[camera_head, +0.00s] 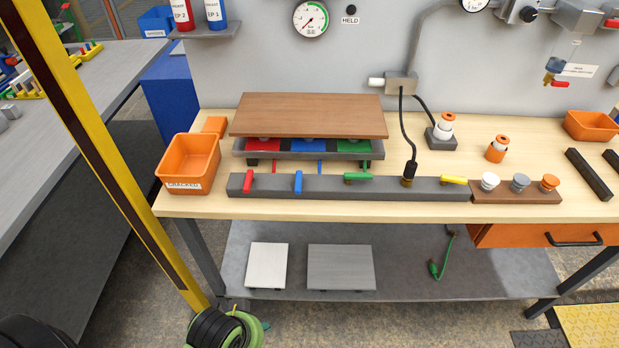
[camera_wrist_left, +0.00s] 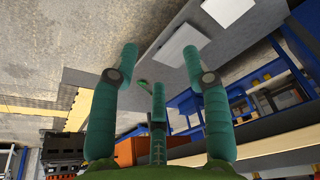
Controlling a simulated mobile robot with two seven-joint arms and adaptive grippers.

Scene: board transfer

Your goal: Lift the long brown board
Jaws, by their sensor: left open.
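The long brown board (camera_head: 308,114) lies flat across the top of a grey rack (camera_head: 353,156) on the workbench. Red, blue and green parts show under its front edge. Both ends of the board overhang or meet the rack ends, and its underside is hidden. My left gripper (camera_wrist_left: 159,62) has its green fingers spread and nothing between them in the left wrist view. It points toward the lower shelf and floor, away from the board, which I do not see there. My right gripper shows in neither view.
A long grey bar (camera_head: 330,188) with coloured levers lies in front of the rack. An orange bin (camera_head: 189,160) stands left, and a black cable (camera_head: 404,130) hangs right of the board. A yellow post (camera_head: 95,150) crosses the left. Two plates lie on the lower shelf (camera_head: 420,270).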

